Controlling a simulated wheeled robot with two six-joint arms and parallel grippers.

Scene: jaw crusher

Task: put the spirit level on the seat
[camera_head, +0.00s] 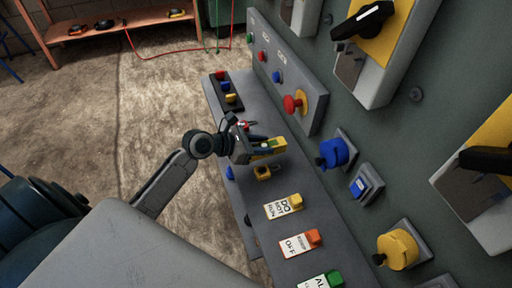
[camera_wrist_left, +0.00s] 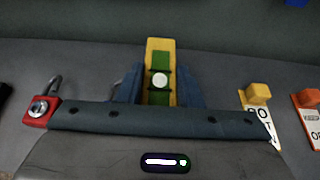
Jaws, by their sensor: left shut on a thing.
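The spirit level (camera_head: 270,146) is a small yellow and green block. My left gripper (camera_head: 258,147) is shut on it above the grey ledge of the machine. In the left wrist view the spirit level (camera_wrist_left: 161,58) stands out between the two blue fingers, with a round white spot on its green face. A small yellow-brown piece with a dark hollow (camera_head: 262,173) lies just below the gripper in the head view; I cannot tell whether it is the seat. Whether the spirit level touches the ledge is unclear. My right gripper is out of view.
A red padlock (camera_wrist_left: 40,110) lies left of the gripper in the wrist view. Yellow (camera_head: 285,207), orange (camera_head: 301,242) and green (camera_head: 322,281) tagged pieces line the ledge (camera_head: 318,200). A panel with knobs and a red button (camera_head: 293,103) rises to the right.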

